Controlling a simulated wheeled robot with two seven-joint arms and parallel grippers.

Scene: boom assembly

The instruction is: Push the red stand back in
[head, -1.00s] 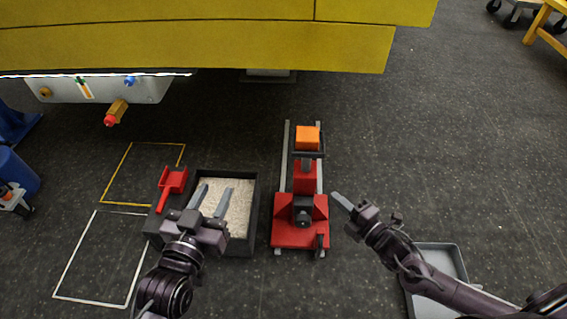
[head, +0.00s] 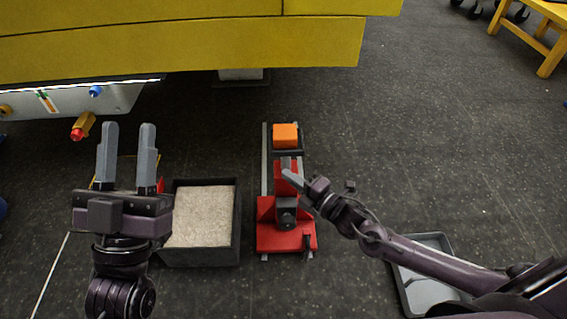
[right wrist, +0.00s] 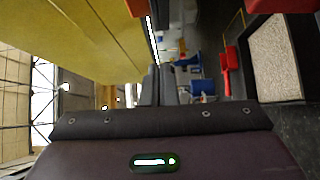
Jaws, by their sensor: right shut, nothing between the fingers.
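The red stand (head: 267,208) stands on two grey rails on the floor, with an orange block (head: 286,135) on a dark holder at its far end. My right gripper (head: 288,176) is shut and empty. In the head view it overlaps the upper part of the stand; I cannot tell whether it touches. In the right wrist view its fingers (right wrist: 168,88) are together. My left gripper (head: 128,140) is open and empty, in the air left of the dark-walled box, its fingers pointing away from me.
A dark box (head: 238,225) of pale grains stands just left of the stand. A red scoop (right wrist: 228,70) shows in the right wrist view. A grey tray (head: 447,250) lies under my right arm. The yellow boom (head: 190,45) spans the back.

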